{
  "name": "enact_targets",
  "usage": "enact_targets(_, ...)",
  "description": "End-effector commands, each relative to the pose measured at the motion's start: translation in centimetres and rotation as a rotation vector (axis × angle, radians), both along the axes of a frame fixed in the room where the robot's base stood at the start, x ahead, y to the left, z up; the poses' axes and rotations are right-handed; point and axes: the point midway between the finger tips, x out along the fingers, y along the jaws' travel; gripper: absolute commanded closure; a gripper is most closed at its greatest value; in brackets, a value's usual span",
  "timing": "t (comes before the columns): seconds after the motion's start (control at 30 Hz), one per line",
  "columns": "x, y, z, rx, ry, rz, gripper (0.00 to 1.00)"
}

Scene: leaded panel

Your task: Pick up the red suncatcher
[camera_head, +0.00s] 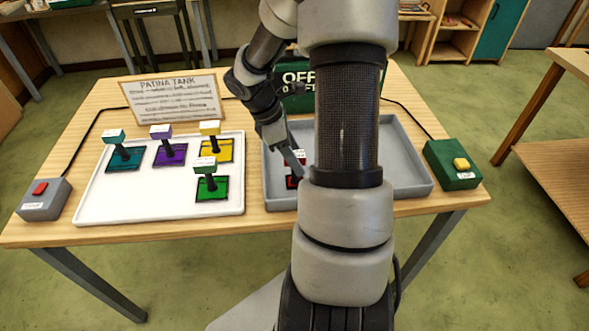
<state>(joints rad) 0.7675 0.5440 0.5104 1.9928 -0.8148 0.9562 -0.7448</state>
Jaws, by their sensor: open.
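The red suncatcher (291,183) is in the grey tray (408,188) at the right of the table, near the tray's left side. Only a small red part of it shows; my arm and gripper hide the rest. My gripper (298,167) points down at the suncatcher, close to its upright handle. The jaws are open. I cannot tell whether the fingers are around the handle or beside it, or whether they touch it.
The white tray (110,209) at left holds teal (122,160), purple (170,154), yellow (217,152) and green (212,189) suncatchers. A patina tank sign (173,98) stands behind.

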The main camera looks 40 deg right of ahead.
Motion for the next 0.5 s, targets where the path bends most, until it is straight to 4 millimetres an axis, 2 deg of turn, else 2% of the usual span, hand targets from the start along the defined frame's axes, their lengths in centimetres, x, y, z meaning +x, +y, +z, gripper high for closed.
enact_targets(0.1,-0.2,-0.6,-2.1,0.004,0.003,-0.001,0.52)
enact_targets(0.2,-0.5,-1.0,-3.2,0.003,0.003,-0.002,0.52)
enact_targets(0.5,-0.6,-1.3,-3.9,0.001,-0.001,0.000,0.52)
